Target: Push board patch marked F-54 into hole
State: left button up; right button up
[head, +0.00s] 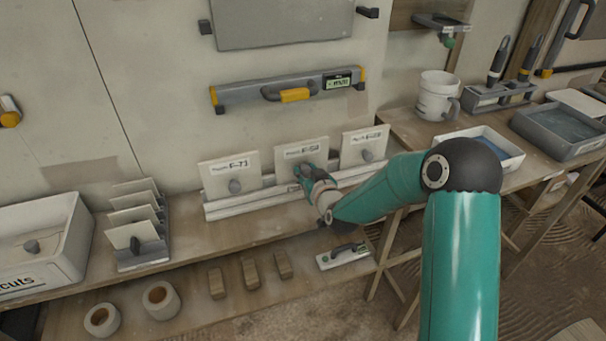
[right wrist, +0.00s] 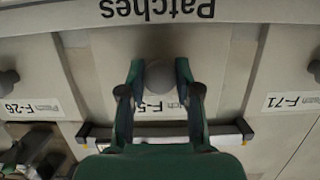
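The board patch marked F-54 (head: 301,152) stands in the middle of a pale rack (head: 225,209) against the wall, leaning back, between two other patches. A round grey knob (right wrist: 159,76) sticks out of its face. My right gripper (head: 306,172) is at this knob. In the right wrist view its two fingers (right wrist: 159,72) stand on either side of the knob, with small gaps, so it looks open. The gripper partly covers the patch label there. I cannot make out a hole in either view. My left gripper is not in view.
Patches F-71 (head: 230,178) and F-26 (head: 362,148) stand close on either side. A digital level (head: 290,91) hangs above. A white tub (head: 42,240) and a rack of small boards (head: 135,230) are left. A mug (head: 437,95) and trays (head: 565,130) are right.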

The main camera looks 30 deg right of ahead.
jog(key=c, duration=0.4)
jog(key=shift+c, duration=0.2)
jog(key=shift+r, duration=0.15)
jog(key=shift+s+r+p, duration=0.15)
jog(key=shift+r+p, duration=0.85)
jog(key=shift+r, duration=1.2)
jog(key=shift+s+f, duration=0.1)
jog(key=shift+s, duration=0.15)
jog(key=b, duration=0.3)
send_near(303, 154)
jog(key=shift+w+f, duration=0.15)
jog(key=shift+f, duration=0.65)
